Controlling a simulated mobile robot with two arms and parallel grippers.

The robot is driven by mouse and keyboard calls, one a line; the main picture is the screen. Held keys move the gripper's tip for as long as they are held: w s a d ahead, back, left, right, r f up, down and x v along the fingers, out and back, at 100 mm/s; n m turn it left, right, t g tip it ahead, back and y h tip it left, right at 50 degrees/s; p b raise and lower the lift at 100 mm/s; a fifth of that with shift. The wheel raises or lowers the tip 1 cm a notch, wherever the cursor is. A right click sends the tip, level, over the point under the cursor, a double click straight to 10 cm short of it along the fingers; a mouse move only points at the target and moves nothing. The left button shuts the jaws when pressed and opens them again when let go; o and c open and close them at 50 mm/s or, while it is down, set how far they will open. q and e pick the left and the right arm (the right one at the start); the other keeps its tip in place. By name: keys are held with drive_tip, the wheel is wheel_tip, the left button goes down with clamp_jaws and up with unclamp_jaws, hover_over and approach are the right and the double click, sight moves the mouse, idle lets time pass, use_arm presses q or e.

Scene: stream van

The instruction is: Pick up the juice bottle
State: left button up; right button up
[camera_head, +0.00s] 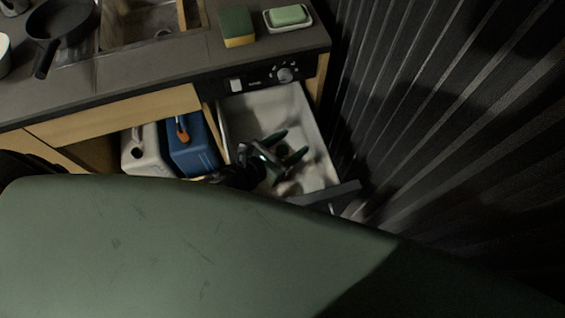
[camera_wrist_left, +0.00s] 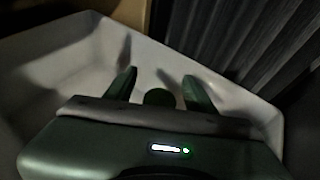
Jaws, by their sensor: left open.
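My left gripper (camera_head: 293,143) reaches down into an open white-lined drawer (camera_head: 318,165); its two green fingers are apart. In the left wrist view the open fingers (camera_wrist_left: 159,76) point into the white drawer. A dark green round top (camera_wrist_left: 158,97), which looks like the juice bottle's cap, shows between the fingers, nearer their base. The wrist body hides the rest of it. In the head view the bottle cannot be told apart clearly from the dark gripper parts. I cannot tell whether the fingers touch it. My right gripper is in neither view.
The drawer's walls close around the gripper. The counter (camera_head: 180,65) above holds a sponge (camera_head: 237,27), a green soap bar (camera_head: 288,15) in a dish and a black pan (camera_head: 60,25). White (camera_head: 147,152) and blue (camera_head: 192,148) canisters stand left of the drawer. A dark ribbed wall (camera_head: 440,110) is at right.

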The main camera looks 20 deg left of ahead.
use_arm(q)
clamp_jaws()
drive_tip(key=shift+r, duration=0.1)
idle(1.3)
